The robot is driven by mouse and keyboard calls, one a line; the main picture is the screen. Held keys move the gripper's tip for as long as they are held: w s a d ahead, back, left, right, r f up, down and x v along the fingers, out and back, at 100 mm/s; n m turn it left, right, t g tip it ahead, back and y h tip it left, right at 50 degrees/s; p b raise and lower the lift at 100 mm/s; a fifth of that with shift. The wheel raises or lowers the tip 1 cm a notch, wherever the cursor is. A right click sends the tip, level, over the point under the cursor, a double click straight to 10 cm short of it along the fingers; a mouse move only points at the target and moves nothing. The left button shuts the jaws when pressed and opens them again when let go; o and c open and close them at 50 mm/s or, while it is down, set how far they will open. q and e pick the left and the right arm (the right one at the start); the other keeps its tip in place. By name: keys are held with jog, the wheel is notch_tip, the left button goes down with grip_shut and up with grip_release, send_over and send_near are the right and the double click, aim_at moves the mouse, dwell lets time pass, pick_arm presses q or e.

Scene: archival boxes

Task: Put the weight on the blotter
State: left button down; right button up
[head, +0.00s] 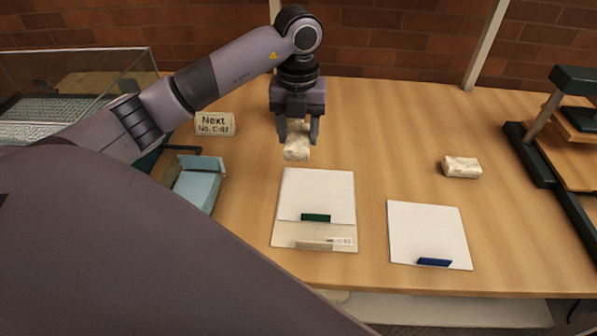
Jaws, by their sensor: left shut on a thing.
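My left gripper (298,135) points down near the back middle of the table, shut on a pale, mottled block-shaped weight (297,152). The weight sits between the fingers behind a white blotter sheet with a green tab (316,190); I cannot tell whether it touches the table. A second similar weight (462,167) lies on the table at the right. Another white sheet with a blue tab (428,228) lies at the front right, with nothing on it but the tab. My right gripper is not in view.
The green-tab sheet lies over a beige folder (315,236) with a label. A light-blue box (198,187) and a "Next" sign (215,124) stand at left. A dark-framed press or rack (560,165) borders the right. The wooden table (385,130) is clear between the weights.

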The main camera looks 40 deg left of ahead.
aim_at(298, 183)
pick_arm(q)
notch_tip(298, 183, down, 11)
jog(key=shift+f, duration=0.1)
dwell(0.4)
jog(key=shift+f, duration=0.1)
jog(key=shift+c, duration=2.1)
grip_release()
jog(key=shift+f, duration=0.1)
notch_tip(298, 183, up, 12)
jog(key=shift+r, duration=0.2)
